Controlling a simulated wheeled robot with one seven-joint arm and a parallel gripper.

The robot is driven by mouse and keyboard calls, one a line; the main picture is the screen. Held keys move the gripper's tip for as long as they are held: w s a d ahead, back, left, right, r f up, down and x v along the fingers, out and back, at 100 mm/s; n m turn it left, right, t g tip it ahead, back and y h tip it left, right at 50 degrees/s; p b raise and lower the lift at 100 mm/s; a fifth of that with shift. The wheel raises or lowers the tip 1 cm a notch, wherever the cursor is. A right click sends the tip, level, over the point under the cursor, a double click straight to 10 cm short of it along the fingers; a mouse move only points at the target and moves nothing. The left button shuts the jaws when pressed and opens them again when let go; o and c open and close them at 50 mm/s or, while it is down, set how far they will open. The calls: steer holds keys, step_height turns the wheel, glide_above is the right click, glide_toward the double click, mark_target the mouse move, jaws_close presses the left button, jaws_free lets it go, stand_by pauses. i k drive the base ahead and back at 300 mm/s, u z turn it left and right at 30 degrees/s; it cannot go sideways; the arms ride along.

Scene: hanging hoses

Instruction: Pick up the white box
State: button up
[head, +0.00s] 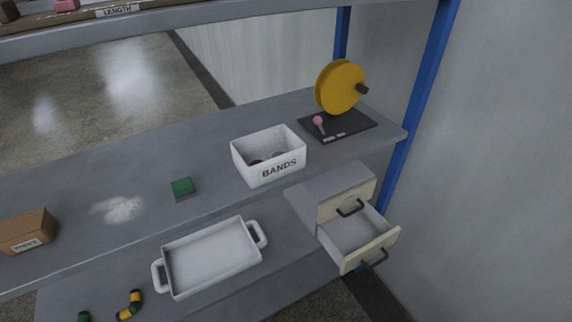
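The white box (268,155) stands upright on the grey middle shelf, right of the picture's centre. It is open at the top and has the dark word "BANDS" on its front. A few small dark and grey things show inside it, too small to tell apart. My gripper is not in the head view, and nothing is touching the box.
A green block (183,188) lies left of the box, and a brown box (27,231) stands far left. A yellow reel (340,88) on a black base stands behind right. Below are a white tray (213,259) and an open drawer (358,239). Blue posts (420,85) bound the right end.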

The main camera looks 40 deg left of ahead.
mark_target(261, 145)
steer(key=u, duration=0.75)
steer(key=k, duration=0.9)
steer(key=u, duration=0.55)
steer(key=i, duration=0.55)
